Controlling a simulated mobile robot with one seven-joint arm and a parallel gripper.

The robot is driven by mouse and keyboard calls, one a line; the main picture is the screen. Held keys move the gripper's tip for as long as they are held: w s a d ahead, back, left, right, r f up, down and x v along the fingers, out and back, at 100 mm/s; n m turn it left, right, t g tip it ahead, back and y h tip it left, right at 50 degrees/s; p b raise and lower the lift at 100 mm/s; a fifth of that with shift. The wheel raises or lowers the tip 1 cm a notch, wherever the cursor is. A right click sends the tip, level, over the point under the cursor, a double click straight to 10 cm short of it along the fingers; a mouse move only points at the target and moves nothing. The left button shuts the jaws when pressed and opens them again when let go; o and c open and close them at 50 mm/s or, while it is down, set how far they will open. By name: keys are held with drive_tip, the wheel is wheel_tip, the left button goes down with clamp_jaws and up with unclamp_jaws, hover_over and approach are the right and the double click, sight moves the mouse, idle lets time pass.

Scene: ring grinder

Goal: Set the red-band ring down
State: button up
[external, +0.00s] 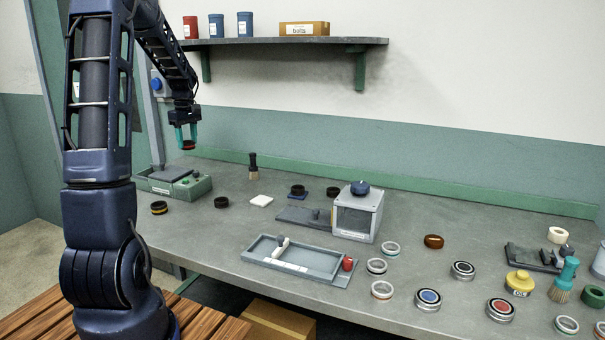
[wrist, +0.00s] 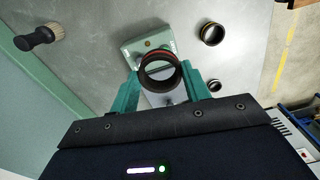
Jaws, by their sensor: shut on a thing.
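My gripper (external: 186,133) is raised above the far left end of the workbench, with teal fingers shut on the red-band ring (external: 188,145). In the wrist view my gripper (wrist: 165,97) holds the red-band ring (wrist: 160,56), a dark ring with a red line around its rim, between its fingertips. A grey-green device (external: 175,182) with a flat bed and an upright post stands on the bench below the ring. In the wrist view the device (wrist: 133,48) shows behind the ring and is partly hidden by it. The ring is apart from the bench.
A brush (external: 253,163) stands behind. A grey tray (external: 257,262), a boxy machine (external: 358,214) and several rings lie further right. A shelf (external: 290,41) hangs above.

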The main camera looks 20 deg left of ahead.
drive_tip(key=w+d+m, duration=0.1)
drive_tip(key=w+d, duration=0.4)
drive_tip(key=d, duration=0.3)
drive_tip(key=w+d, duration=0.4)
drive_tip(key=d, duration=0.5)
drive_tip(key=m, duration=0.3)
hover_over(396, 237)
wheel_tip(396, 237, down, 20)
drive_tip(key=shift+w+r, duration=0.1)
drive_tip(key=shift+r, duration=0.05)
drive_tip(key=o, duration=1)
drive_tip(key=shift+o, duration=0.2)
